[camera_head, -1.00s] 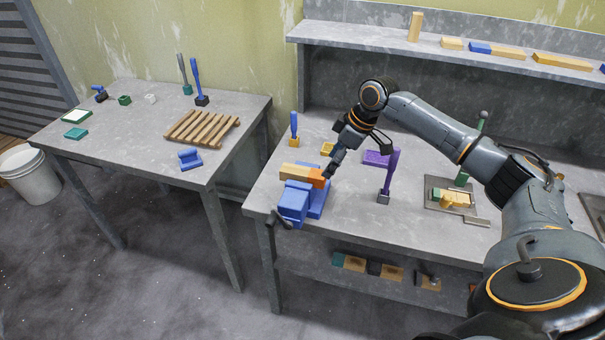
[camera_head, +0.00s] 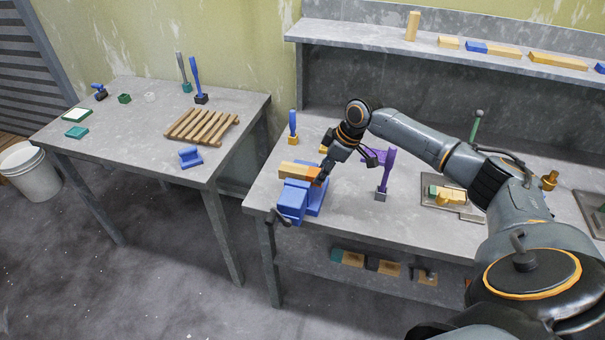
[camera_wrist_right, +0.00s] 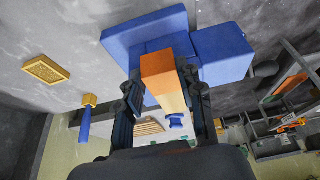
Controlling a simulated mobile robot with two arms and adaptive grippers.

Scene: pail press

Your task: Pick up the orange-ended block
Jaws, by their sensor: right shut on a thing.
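The orange-ended block (camera_head: 295,169) is a wooden bar with an orange end, lying at the blue vise (camera_head: 293,201) on the right-hand workbench. My right gripper (camera_head: 321,177) is at its orange end. In the right wrist view the orange end (camera_wrist_right: 160,66) points toward the camera, between the two fingers of the gripper (camera_wrist_right: 164,92), which is shut on it. The blue vise (camera_wrist_right: 222,54) is right by the block there; I cannot tell whether they touch. My left gripper is not in view.
A blue-handled tool (camera_head: 293,127) stands behind the vise. A purple press-like stand (camera_head: 385,176) is close to the right of my gripper. A metal tray (camera_head: 432,203) lies farther right. The left table (camera_head: 135,140) holds a wooden rack (camera_head: 201,126).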

